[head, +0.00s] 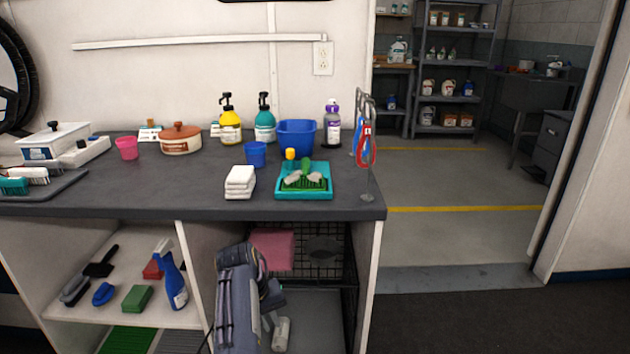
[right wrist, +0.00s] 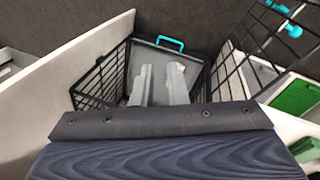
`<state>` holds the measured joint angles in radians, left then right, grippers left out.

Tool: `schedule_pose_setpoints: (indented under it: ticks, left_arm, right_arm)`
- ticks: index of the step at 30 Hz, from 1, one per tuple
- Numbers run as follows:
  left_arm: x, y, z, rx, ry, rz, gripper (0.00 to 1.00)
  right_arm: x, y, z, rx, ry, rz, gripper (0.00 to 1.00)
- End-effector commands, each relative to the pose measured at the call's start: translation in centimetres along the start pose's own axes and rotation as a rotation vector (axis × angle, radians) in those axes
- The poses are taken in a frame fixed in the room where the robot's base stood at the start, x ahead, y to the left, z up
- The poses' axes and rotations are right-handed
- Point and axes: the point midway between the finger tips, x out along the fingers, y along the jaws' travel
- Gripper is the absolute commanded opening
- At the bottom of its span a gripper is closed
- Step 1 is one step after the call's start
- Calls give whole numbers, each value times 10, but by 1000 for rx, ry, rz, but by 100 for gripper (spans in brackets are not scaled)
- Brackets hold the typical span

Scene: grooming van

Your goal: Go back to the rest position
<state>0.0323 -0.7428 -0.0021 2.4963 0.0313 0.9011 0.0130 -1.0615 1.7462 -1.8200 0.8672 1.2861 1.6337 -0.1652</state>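My right arm hangs in front of the counter's lower right compartment in the head view. My right gripper (head: 274,333) points down there, in front of the black wire crate (head: 342,262). In the right wrist view its two grey fingers (right wrist: 159,80) stand apart with a clear gap, and nothing shows between them. Beyond the fingers are black wire walls and a grey surface with a teal handle (right wrist: 170,43). I cannot tell whether the gripper touches the wire. My left gripper is not in view.
The dark counter (head: 330,205) carries a teal tray (head: 291,194), white folded towels (head: 240,182), a blue bin (head: 297,138), bottles and leads on a stand (head: 367,150). A blue spray bottle (head: 174,284) stands on the left shelf. Floor is open right of the counter.

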Motion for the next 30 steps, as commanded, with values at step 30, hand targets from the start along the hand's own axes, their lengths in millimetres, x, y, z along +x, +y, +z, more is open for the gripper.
schedule_pose_setpoints:
  ticks: [30]
  left_arm:
    - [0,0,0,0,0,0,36]
  right_arm:
    - [-44,275,222,830,-128,-898,13]
